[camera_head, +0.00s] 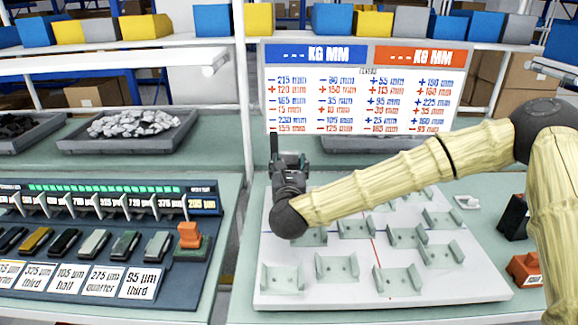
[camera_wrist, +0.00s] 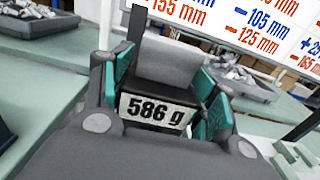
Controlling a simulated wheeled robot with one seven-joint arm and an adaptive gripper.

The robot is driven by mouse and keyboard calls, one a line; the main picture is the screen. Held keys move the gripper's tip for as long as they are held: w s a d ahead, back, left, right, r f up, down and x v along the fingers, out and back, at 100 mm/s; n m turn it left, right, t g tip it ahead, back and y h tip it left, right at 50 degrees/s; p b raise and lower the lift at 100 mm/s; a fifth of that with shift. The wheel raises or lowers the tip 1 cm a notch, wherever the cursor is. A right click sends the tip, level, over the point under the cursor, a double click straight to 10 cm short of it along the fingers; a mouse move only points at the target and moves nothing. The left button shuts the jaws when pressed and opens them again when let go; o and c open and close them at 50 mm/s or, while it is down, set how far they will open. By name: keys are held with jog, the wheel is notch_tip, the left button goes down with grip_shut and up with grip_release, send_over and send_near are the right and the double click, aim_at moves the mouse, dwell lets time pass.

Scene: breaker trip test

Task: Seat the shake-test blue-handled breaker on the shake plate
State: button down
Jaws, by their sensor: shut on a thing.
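My gripper (camera_head: 290,168) is above the far left part of the white shake plate (camera_head: 275,250). It is shut on a dark block with a grey upper face and a white label reading "586 g" (camera_wrist: 158,108). In the wrist view the block sits between my gripper's two teal-padded fingers (camera_wrist: 160,88). A thin black upright piece rises at its left side. I see no blue handle on it. The shake plate carries several pale U-shaped cradles, including one at the front middle (camera_head: 337,268). The cradles in view look empty; my arm hides part of the plate.
A sign board (camera_head: 365,90) with signed mm values stands behind the plate. A dark block (camera_head: 514,217) and an orange block (camera_head: 526,268) stand right of it. A panel with several switches and labels (camera_head: 100,245) is at left. Grey trays (camera_head: 130,128) lie behind.

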jog(key=shift+f+b, duration=0.55)
jog(key=shift+c, duration=1.8)
grip_release()
jog(key=s, duration=1.2)
jog(key=o, duration=0.3)
